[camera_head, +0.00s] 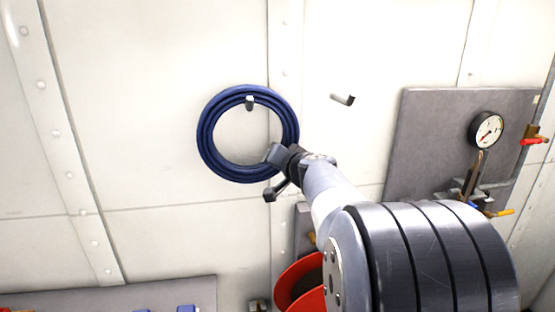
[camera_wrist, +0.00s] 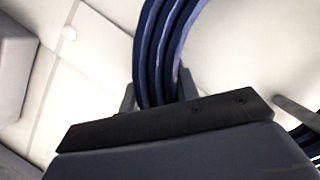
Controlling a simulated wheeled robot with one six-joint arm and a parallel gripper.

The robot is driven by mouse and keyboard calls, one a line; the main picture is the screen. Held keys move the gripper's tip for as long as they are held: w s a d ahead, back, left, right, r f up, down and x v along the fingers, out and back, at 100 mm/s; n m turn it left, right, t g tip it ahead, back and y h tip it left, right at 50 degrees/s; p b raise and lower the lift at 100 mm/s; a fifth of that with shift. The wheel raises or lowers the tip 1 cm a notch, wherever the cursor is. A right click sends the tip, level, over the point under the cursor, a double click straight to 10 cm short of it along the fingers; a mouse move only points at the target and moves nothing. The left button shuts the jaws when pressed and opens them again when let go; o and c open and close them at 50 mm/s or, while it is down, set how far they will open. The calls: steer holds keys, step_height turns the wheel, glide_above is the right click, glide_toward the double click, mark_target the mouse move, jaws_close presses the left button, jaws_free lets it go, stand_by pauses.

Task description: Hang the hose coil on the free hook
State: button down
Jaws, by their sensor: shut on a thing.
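The hose coil (camera_head: 207,135) is a dark blue ring of several turns, upright against the pale wall in the head view. My gripper (camera_head: 273,172) is shut on its lower right side. In the wrist view a band of the coil (camera_wrist: 160,60) runs up between my two fingers (camera_wrist: 157,95). A grey hook (camera_head: 249,103) shows inside the ring, just under its top; whether the coil rests on it I cannot tell. A second grey hook (camera_head: 343,99) to the right is bare. In the wrist view a grey peg (camera_wrist: 297,114) shows at the right.
A grey panel (camera_head: 420,130) with a round gauge (camera_head: 486,130) and valves with red and yellow handles stands out on the right. A red round object (camera_head: 297,285) is below my arm. Another grey panel (camera_head: 110,295) lies along the lower left. The wall around the coil is clear.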

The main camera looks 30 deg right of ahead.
steer(key=c, duration=1)
jaws_free()
steer(key=d+p+v, duration=0.1)
steer(key=p+v, duration=0.2)
steer(key=v, duration=0.7)
steer(key=shift+s+a+r, duration=0.2)
steer(key=shift+s+a, duration=0.25)
steer(key=shift+a, duration=0.05)
steer(key=shift+w, duration=0.1)
steer(key=b+x, duration=0.1)
steer(key=x, duration=0.4)
steer(key=b+x, duration=0.1)
steer(key=x, duration=0.4)
steer(key=shift+w+r+b, duration=0.15)
steer(key=shift+w+b, duration=0.25)
steer(key=shift+s+r, duration=0.25)
steer(key=shift+r, duration=0.2)
